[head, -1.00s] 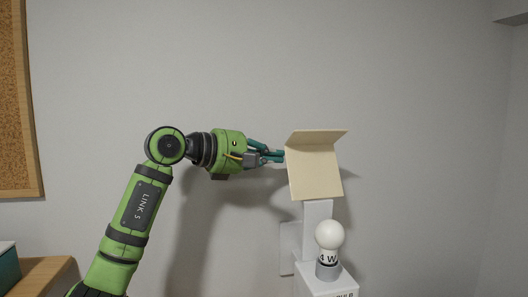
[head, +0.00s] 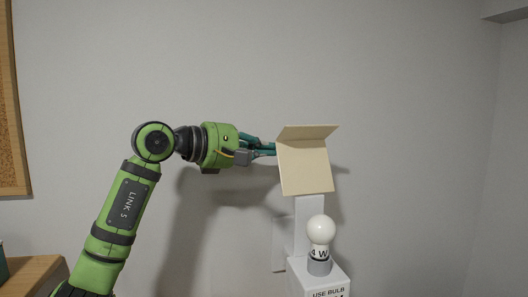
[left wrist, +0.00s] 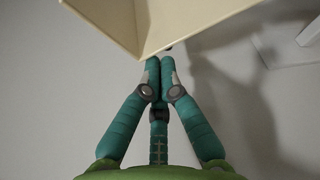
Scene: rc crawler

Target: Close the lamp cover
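The lamp cover (head: 304,168) is a beige bent panel. It stands raised, open, above a white bulb (head: 321,229) that sits upright in a grey socket on a white lamp stand (head: 320,276). My left gripper (head: 274,149) reaches in from the left at the cover's left edge. In the left wrist view the gripper's teal fingers (left wrist: 160,66) are together at the tips, with nothing seen between them. The cover (left wrist: 165,22) fills the top there, its corner just beyond the tips. I cannot tell whether they touch. My right gripper is not in view.
A grey wall lies close behind the lamp and my arm. A white plate and upright post (head: 308,220) hold the cover. A cork board (head: 12,120) hangs at the far left above a wooden surface (head: 36,272). Free room lies right of the lamp.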

